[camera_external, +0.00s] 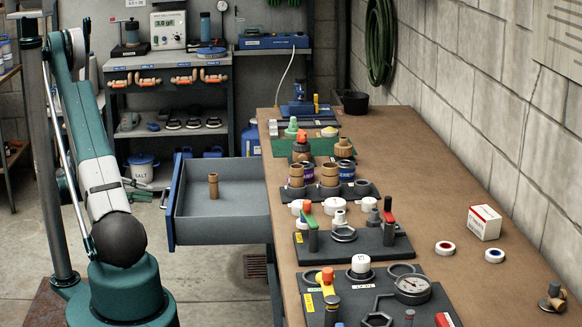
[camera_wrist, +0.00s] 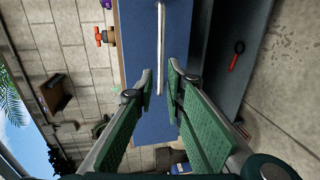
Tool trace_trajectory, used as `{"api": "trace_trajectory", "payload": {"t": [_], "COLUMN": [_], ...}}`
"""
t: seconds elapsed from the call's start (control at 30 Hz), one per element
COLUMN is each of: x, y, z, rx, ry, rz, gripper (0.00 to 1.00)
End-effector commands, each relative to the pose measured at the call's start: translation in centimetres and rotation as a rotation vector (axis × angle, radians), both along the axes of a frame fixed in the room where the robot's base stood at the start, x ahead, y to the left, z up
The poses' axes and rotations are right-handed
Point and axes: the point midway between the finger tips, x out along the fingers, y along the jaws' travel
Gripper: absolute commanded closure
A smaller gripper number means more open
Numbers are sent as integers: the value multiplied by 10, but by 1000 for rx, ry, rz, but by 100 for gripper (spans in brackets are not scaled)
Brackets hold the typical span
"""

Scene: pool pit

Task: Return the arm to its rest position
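My gripper (camera_wrist: 160,82) shows in the wrist view with two green, ridged fingers. A blue panel with a pale bar-shaped handle (camera_wrist: 160,45) lies beyond the fingertips; I cannot tell how far away. In the external view my arm rises from its teal base at the left and reaches the top left of the picture. The gripper itself is not identifiable there.
An open drawer (camera_external: 230,229) with a blue front holds a brown cylinder (camera_external: 213,186). The workbench (camera_external: 447,192) right of it carries several fitting boards, a small box (camera_external: 485,222) and rings. In the wrist view are an orange valve (camera_wrist: 103,37) and a red-handled item (camera_wrist: 234,60).

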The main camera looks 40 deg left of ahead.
Motion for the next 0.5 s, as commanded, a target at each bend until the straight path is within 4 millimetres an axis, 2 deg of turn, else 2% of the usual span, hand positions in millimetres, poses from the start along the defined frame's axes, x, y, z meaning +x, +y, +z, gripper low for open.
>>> {"api": "trace_trajectory", "payload": {"t": [0.5], "x": [-4], "y": [4], "z": [1], "rx": [0], "ry": [0], "rz": [0], "gripper": [87]}}
